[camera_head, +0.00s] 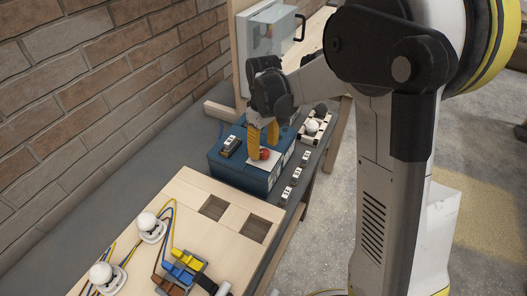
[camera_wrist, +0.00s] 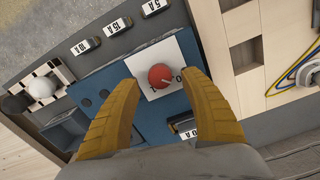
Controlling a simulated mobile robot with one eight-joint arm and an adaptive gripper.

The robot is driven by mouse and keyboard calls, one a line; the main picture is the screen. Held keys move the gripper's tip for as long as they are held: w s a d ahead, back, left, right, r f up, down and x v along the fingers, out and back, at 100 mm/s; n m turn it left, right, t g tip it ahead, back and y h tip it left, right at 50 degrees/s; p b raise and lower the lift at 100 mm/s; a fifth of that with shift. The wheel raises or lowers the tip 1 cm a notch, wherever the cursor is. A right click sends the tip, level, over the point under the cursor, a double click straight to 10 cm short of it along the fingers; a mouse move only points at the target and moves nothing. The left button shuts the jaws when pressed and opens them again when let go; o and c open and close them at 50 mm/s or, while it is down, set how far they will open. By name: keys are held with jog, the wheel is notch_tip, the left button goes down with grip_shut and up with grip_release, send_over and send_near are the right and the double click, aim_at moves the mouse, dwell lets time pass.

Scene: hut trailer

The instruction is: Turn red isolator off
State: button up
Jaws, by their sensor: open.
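The red isolator (camera_head: 264,154) is a round red knob on a white square plate, set on the top of a blue box (camera_head: 240,176). In the wrist view the red knob (camera_wrist: 162,76) sits near the middle, with a pale pointer line running toward its lower right and small marks on the white plate (camera_wrist: 171,53) beside it. My gripper (camera_head: 262,137) is above the blue box, its yellow fingers pointing down at the knob. In the wrist view my gripper (camera_wrist: 162,84) is open, with one finger on each side of the knob. I cannot tell whether either finger touches it.
A wooden board (camera_head: 190,205) with white lamp holders, coloured wires and square cutouts lies in front. Labelled fuse blocks (camera_wrist: 117,21) sit beside the blue box. A checkered piece with a white ball (camera_wrist: 41,88) is nearby. A clear-fronted cabinet (camera_head: 268,38) stands behind, and a brick wall runs left.

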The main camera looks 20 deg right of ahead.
aim_at(264, 152)
notch_tip(264, 152, up, 10)
dwell(0.3)
jog(key=s+f+m+t+b, duration=0.2)
jog(key=s+m+t+b, duration=0.1)
jog(key=s, duration=0.7)
jog(key=s+f+m+t+b, duration=0.2)
jog(key=s+m+t+b, duration=0.1)
jog(key=s, duration=0.7)
jog(key=shift+f+t, duration=0.25)
jog(key=shift+t, duration=0.35)
